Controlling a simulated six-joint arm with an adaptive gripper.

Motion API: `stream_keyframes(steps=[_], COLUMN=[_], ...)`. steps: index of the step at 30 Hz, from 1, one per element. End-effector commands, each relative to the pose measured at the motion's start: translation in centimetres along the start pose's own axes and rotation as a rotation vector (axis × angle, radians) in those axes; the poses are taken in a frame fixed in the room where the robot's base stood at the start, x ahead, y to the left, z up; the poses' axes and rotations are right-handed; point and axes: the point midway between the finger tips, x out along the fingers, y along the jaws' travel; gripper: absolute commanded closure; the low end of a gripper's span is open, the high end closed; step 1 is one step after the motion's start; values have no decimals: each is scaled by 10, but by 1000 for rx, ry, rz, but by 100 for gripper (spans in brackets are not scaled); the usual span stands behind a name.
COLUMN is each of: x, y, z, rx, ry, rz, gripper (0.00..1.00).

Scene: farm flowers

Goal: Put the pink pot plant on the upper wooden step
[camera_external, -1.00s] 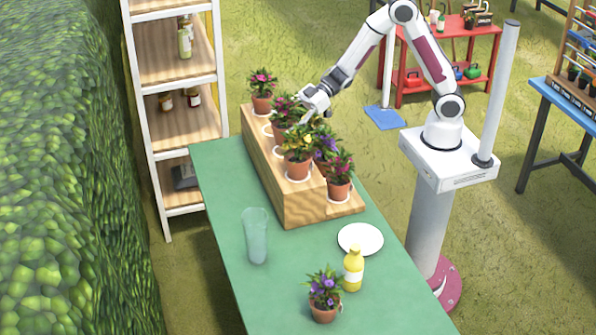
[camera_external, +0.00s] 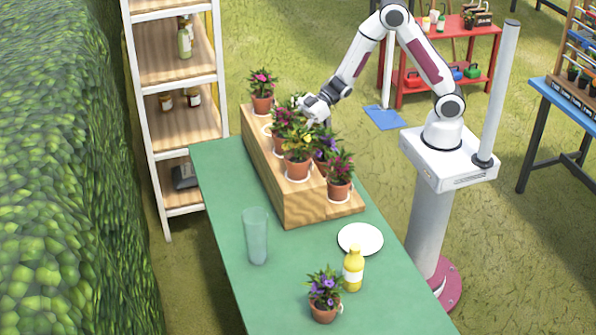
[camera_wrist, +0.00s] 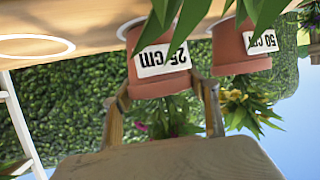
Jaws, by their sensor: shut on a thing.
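The pink pot plant (camera_external: 281,120) is in my gripper (camera_external: 313,108), over the upper wooden step (camera_external: 292,205). In the wrist view, my gripper's two fingers (camera_wrist: 163,98) stand on either side of its terracotta pot (camera_wrist: 158,72), labelled "25 CM". The pot is upright and close to a white ring on the wood; I cannot tell whether its base touches. Pink flowers and leaves partly show beyond the fingers. In the external view the yellow-flowered plant (camera_external: 299,145) stands beside it on the same step, nearer the camera, and partly hides it.
Another pink-flowered plant (camera_external: 262,92) stands at the step's far end. A purple plant (camera_external: 326,145) and a red-pink plant (camera_external: 341,178) stand on the lower step. A glass (camera_external: 256,238), white plate (camera_external: 360,239), yellow bottle (camera_external: 353,268) and another purple plant (camera_external: 324,298) are on the green table.

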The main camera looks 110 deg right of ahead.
Motion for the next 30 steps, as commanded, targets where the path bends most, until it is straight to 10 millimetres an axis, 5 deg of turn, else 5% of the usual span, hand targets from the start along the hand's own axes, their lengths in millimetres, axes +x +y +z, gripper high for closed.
stream_keyframes(steps=[6, 7, 9, 24, 30], x=[1, 1, 1, 0, -16], y=[0, 0, 0, 0, 1], z=[2, 3, 2, -1, -1], rx=[0, 0, 0, 0, 1], ry=[2, 0, 0, 1, 1], rz=[0, 0, 0, 1, 2], gripper=[75, 36, 24, 24, 24])
